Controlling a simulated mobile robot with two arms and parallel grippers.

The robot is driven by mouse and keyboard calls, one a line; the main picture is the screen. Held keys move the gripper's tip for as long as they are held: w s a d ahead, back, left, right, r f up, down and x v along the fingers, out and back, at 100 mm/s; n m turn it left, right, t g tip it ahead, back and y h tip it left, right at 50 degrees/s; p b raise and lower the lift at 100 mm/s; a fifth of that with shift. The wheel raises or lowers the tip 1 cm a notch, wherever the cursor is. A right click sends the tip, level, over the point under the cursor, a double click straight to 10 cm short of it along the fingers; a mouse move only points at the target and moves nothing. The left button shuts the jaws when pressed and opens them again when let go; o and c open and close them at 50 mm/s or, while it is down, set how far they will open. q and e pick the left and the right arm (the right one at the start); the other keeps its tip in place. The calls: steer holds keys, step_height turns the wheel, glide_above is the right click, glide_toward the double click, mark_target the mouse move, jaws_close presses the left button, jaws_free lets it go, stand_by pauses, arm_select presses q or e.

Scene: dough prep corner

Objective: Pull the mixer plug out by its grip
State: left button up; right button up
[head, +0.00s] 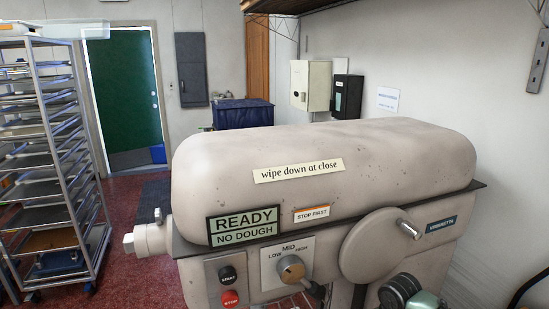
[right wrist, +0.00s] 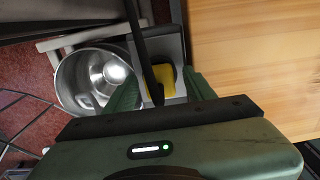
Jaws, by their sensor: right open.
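The large beige mixer (head: 330,150) fills the middle of the head view, its front panel partly cut off at the bottom. The mixer plug cannot be made out for certain. In the right wrist view, my right gripper (right wrist: 160,80) is open, with green fingers apart. A dark bar or cable (right wrist: 143,45) runs down between the fingers, and a yellow piece (right wrist: 164,80) lies beside its lower end, partly hidden. I cannot tell whether either is part of the plug, or touches a finger. My left gripper is not in view.
A steel bowl (right wrist: 82,78) stands left of the right gripper, a wooden worktop (right wrist: 260,60) to its right. A tray rack (head: 50,150) stands at left. The mixer carries start (head: 227,276) and stop (head: 230,298) buttons. A black cable (head: 530,285) hangs at far right.

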steer(key=shift+p, duration=0.35)
stand_by(0.4)
jaws_close()
steer(key=shift+r+p, duration=3)
steer(key=shift+p, duration=0.2)
